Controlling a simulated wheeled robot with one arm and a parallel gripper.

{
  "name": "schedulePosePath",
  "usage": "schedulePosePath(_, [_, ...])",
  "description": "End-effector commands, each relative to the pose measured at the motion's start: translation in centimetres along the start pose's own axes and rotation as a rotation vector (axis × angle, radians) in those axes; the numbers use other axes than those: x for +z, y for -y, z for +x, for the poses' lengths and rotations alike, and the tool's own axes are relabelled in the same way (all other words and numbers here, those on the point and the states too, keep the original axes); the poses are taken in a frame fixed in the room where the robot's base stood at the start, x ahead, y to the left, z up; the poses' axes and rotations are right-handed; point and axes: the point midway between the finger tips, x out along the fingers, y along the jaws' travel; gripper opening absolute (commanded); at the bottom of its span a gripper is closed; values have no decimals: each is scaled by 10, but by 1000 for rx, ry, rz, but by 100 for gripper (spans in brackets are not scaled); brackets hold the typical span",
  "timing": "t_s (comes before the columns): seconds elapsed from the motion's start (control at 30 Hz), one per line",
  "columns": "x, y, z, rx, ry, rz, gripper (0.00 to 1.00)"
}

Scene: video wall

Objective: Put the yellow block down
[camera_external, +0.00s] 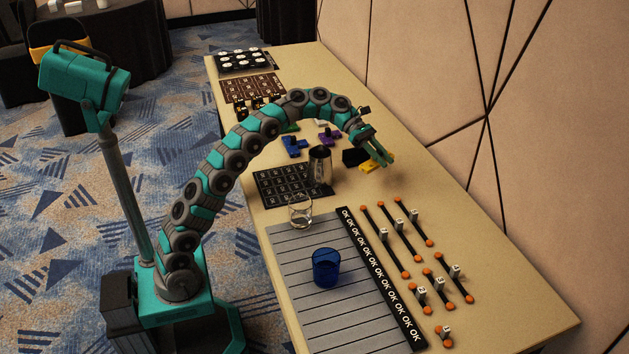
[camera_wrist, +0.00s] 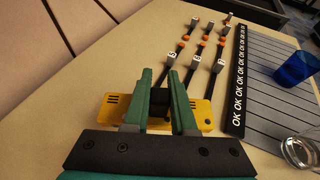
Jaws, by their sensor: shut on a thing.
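The yellow block (camera_external: 377,163) is at my gripper's fingertips, over the far side of the table, in the external view. In the wrist view the yellow block (camera_wrist: 202,114) spreads out to both sides of the fingers, with slots in its face and a dark part between the fingers. My gripper (camera_wrist: 161,80) is shut on it; in the external view my gripper (camera_external: 382,153) points down toward the tabletop. Its fingers hide the block's middle. I cannot tell whether the block touches the table.
A black block (camera_external: 352,158) is close by on the left. A metal cup (camera_external: 319,166), blue block (camera_external: 294,146) and purple block (camera_external: 330,138) stand farther left. Orange-ended sliders (camera_external: 405,240), a blue cup (camera_external: 326,267) and a clear glass (camera_external: 300,211) are nearer. Bare tabletop (camera_external: 430,178) lies right of my gripper.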

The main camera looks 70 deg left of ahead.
Motion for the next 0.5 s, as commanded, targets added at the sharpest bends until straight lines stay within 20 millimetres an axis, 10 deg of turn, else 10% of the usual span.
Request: schedulePosePath(0.5, [-64,0,27,-2,0,-4,0])
